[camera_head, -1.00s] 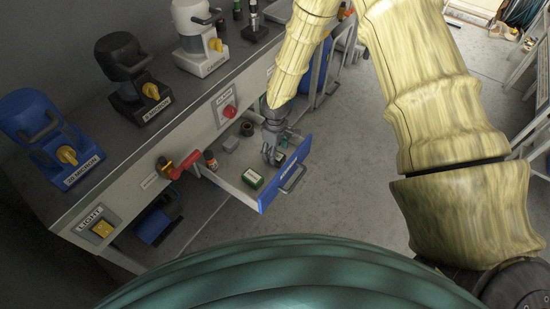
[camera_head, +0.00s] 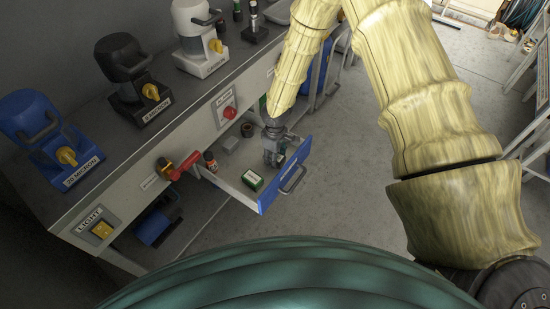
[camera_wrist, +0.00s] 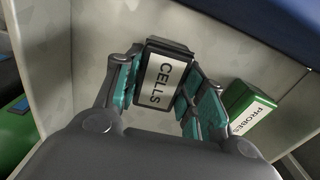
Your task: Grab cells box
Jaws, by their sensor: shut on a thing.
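The cells box (camera_wrist: 163,77) is a dark box with a white label reading CELLS, in the middle of the wrist view. My gripper (camera_wrist: 165,95) has its teal-padded fingers on both sides of the box and is shut on it. In the head view my gripper (camera_head: 272,157) is low inside the open drawer (camera_head: 233,186), near its blue front. The cells box is mostly hidden by my gripper there. Whether it still rests on the drawer floor cannot be told.
A green box labelled PROBES (camera_wrist: 249,108) lies to the right of the cells box; it also shows in the head view (camera_head: 252,180). A red-brown jar (camera_head: 210,160) stands in the drawer's left part. The drawer's blue front (camera_head: 284,178) and a red-handled valve (camera_head: 180,171) are nearby.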

